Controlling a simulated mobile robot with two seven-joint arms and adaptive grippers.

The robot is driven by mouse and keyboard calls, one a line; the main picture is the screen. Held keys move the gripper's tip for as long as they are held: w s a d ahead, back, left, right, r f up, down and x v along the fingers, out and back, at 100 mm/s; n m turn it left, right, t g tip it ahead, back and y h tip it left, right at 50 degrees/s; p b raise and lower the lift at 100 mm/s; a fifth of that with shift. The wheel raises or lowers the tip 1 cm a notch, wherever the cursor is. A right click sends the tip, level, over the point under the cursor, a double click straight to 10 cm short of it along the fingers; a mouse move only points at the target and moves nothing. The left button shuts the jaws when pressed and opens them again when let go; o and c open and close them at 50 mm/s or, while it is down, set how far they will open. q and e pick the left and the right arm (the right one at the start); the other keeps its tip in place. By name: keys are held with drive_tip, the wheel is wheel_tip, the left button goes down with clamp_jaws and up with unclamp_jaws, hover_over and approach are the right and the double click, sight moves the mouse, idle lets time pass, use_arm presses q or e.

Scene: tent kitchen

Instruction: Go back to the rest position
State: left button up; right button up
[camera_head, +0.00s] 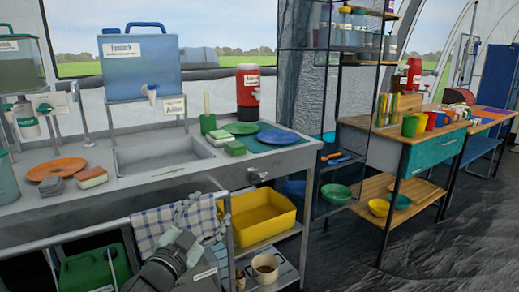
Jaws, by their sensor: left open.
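My left gripper (206,217) is in the lower middle of the head view, in front of the sink counter. Its grey fingers are apart and I see nothing held between them. It is in front of a blue-and-white checked towel (152,232) hanging at the counter's front and left of a yellow tub (265,220). I cannot tell whether it touches the towel. My right gripper is not in view.
The counter (120,190) holds a sink (165,152), an orange plate (56,168), a green plate (241,128) and a blue plate (279,137). Shelving and tables are at right. Dark floor (430,262) is clear at lower right.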

use_arm(q)
drive_tip(key=s+a+f+n+g+y, duration=0.2)
drive_tip(key=s+a+f, duration=0.1)
drive_tip(key=f, duration=0.5)
drive_tip(key=s+a+f+n+g+y, duration=0.2)
drive_tip(key=s+a+f, duration=0.1)
drive_tip(key=f, duration=0.5)
drive_tip(key=s+a+f+n+g+y, duration=0.2)
drive_tip(key=s+a+f, duration=0.1)
drive_tip(key=f, duration=0.5)
drive_tip(key=s+a+f+n+g, duration=0.1)
drive_tip(key=s+f+g, duration=0.3)
drive_tip(key=s+f, duration=0.5)
drive_tip(key=s+a+f+n+g+y, duration=0.1)
drive_tip(key=s+a+f+g, duration=0.3)
drive_tip(key=s+f, duration=0.6)
drive_tip(key=s+n, duration=0.1)
drive_tip(key=s, duration=0.4)
drive_tip(key=shift+a+g, duration=0.25)
drive_tip(key=shift+g, duration=0.15)
